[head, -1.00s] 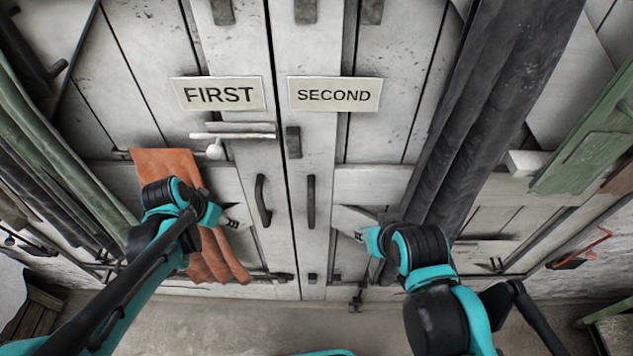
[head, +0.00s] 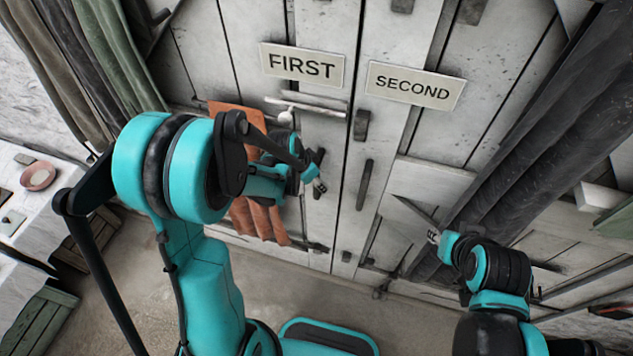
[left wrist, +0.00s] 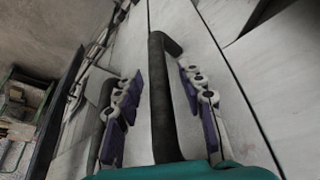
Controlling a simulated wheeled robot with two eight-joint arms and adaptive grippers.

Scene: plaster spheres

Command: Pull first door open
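The first door (head: 325,215) is a pale plank door under the FIRST sign (head: 301,66), and it looks shut. My left gripper (head: 316,178) is at its dark handle, which it mostly hides in the head view. In the left wrist view the dark bar handle (left wrist: 162,100) stands between the two purple-padded fingers of my left gripper (left wrist: 162,106). The fingers are open, with a visible gap on each side of the bar. My right gripper (head: 420,222) is in front of the second door (head: 383,140), apart from its handle (head: 364,185); its fingers are too unclear to read.
The SECOND sign (head: 415,85) hangs on the right door. An orange cloth (head: 240,215) hangs left of the first handle, partly behind my left arm. A white table (head: 35,205) with a pink bowl (head: 38,176) stands at far left. Dark drapes (head: 560,130) hang at right.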

